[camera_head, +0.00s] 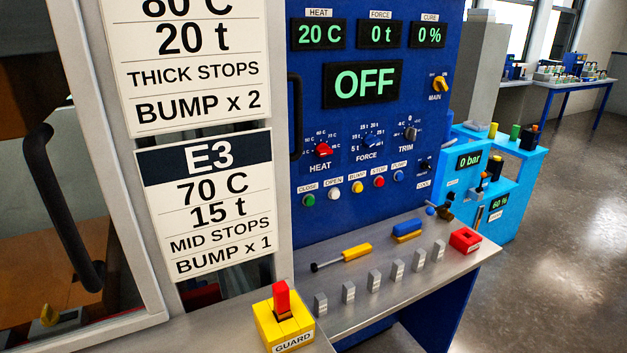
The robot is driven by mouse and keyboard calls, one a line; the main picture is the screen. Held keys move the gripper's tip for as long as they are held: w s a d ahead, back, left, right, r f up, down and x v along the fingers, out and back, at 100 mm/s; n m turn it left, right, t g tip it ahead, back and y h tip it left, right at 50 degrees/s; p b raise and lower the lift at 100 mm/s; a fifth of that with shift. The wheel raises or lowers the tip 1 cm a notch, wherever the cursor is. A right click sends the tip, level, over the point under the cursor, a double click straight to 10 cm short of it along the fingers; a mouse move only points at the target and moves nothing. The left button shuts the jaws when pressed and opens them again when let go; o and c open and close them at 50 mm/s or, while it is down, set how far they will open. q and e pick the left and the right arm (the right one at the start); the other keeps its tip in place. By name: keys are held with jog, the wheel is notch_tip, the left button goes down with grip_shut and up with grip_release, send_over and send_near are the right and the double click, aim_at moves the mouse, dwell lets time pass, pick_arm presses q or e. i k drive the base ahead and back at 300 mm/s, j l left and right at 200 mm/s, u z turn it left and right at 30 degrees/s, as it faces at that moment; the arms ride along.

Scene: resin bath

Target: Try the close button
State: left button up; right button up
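The close button is a small green button (308,200) under a CLOSE label, at the left end of a row on the blue control panel (440,120). To its right are the white open button (333,195), the yellow bump button (357,187), the red stop button (379,182) and the blue pump button (398,176). The large display (362,83) reads OFF. The small displays above it read 20 C, 0 t and 0 %. The yellow main switch (439,84) is at the panel's upper right. Neither of my grippers shows in the head view.
A steel shelf (400,285) below the panel bears several grey blocks, a yellow-handled tool (343,257) and a red block (465,240). A yellow guard box (284,325) with a red lever stands in front. An E3 card (207,205) hangs left. Floor at right is clear.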

aim_at(308, 201)
jog(key=k+l+u, duration=0.1)
jog(key=l+u, duration=0.3)
jog(key=l, duration=1.05)
